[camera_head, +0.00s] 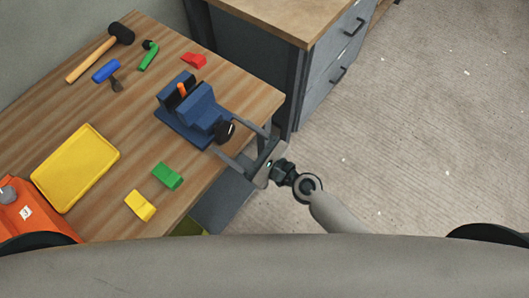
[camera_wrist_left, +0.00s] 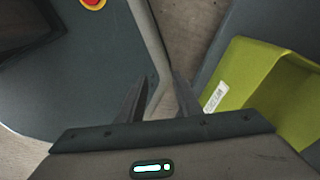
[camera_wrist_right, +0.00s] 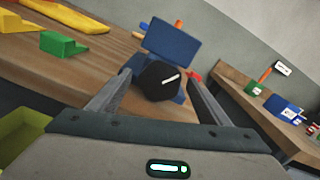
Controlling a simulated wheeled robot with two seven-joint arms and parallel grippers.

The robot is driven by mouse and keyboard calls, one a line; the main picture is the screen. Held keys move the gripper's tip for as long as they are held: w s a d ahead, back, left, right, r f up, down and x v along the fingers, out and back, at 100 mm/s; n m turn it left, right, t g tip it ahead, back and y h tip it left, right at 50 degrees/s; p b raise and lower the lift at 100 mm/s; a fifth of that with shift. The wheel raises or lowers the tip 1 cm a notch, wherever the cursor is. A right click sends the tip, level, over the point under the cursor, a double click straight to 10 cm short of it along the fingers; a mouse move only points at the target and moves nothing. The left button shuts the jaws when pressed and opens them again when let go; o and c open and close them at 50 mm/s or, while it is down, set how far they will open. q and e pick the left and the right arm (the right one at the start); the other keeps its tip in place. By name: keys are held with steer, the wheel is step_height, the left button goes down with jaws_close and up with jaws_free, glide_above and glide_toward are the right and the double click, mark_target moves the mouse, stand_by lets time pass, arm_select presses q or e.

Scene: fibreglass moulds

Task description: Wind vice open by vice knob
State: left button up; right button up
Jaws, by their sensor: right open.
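The blue vice (camera_head: 197,108) stands on the wooden bench near its right edge; it also shows in the right wrist view (camera_wrist_right: 172,42). An orange piece (camera_head: 182,89) stands between its jaws. The black vice knob (camera_head: 225,130) faces the bench edge. In the right wrist view the knob (camera_wrist_right: 157,81) has a white line and appears between the fingertips. My right gripper (camera_head: 226,135) is open, one finger on each side of the knob; contact cannot be told. My left gripper (camera_wrist_left: 160,76) has its fingers apart with nothing between them, off the bench, and is not seen in the head view.
A yellow tray (camera_head: 111,143), green block (camera_head: 167,176), yellow block (camera_head: 140,205), red block (camera_head: 194,60) and mallet (camera_head: 121,34) lie on the bench. A drawer cabinet (camera_head: 322,85) stands behind. A lime-green bin (camera_wrist_left: 245,85) is near my left gripper.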

steer(key=shift+d, duration=0.1)
arm_select(q)
step_height(320, 180, down, 5)
steer(key=b, duration=0.5)
steer(key=w+d+t+b, duration=0.2)
steer(key=w+d, duration=0.2)
steer(key=w, duration=0.6)
steer(key=shift+w+r+t+h+b, duration=0.2)
steer(key=shift+r+t+h+b, duration=0.1)
steer(key=shift+r+t+h, duration=0.1)
arm_select(e)
steer(key=v, duration=1.7)
steer(key=shift+s+d, duration=0.1)
steer(key=shift+s, duration=0.05)
